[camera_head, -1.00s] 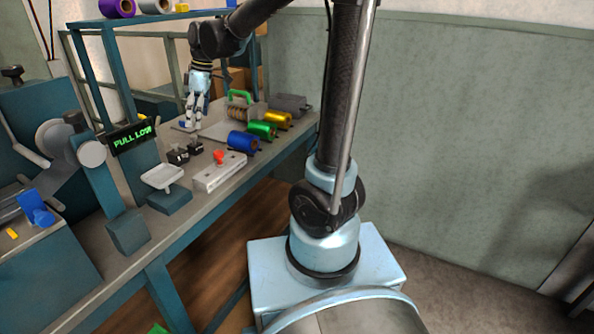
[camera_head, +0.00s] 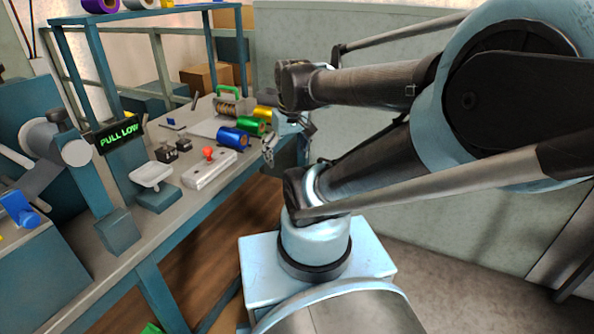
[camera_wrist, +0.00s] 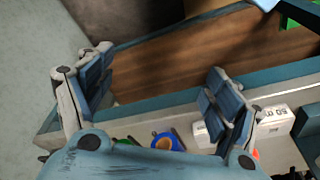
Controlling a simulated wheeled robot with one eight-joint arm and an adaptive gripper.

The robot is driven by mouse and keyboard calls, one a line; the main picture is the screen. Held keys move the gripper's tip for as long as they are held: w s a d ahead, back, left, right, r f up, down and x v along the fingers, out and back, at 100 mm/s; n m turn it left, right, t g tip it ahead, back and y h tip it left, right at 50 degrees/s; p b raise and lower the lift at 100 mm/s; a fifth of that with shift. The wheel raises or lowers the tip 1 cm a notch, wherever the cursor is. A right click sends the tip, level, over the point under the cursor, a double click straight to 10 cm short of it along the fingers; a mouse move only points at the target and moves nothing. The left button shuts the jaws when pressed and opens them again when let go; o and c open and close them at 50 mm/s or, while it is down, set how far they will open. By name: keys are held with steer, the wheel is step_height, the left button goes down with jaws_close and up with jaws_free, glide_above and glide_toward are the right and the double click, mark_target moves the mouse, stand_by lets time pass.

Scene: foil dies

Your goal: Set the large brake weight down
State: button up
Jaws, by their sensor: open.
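Two small black weights (camera_head: 167,154) (camera_head: 184,145) stand on the workbench, beside the white scale pan (camera_head: 152,173). I cannot tell for sure which one is the large brake weight. My gripper (camera_head: 287,140) is off the bench's right edge, to the right of the weights and apart from them. In the wrist view my gripper (camera_wrist: 160,90) has its fingers spread wide with nothing between them. Dark shapes at the lower right edge of the wrist view are cut off and unclear.
A sign (camera_head: 118,134) reads "PULL LOW". Wooden floor shows beside the bench.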

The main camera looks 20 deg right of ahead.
steer(key=s+f+m, duration=0.1)
steer(key=s+d+f, duration=0.1)
steer(key=s+d+f+m, duration=0.1)
steer(key=f, duration=0.1)
steer(key=shift+s+d+m+h, duration=0.25)
steer(key=shift+s+m+h, duration=0.05)
steer(key=shift+s, duration=0.1)
steer(key=shift+w+f, duration=0.15)
steer(key=shift+w, duration=0.25)
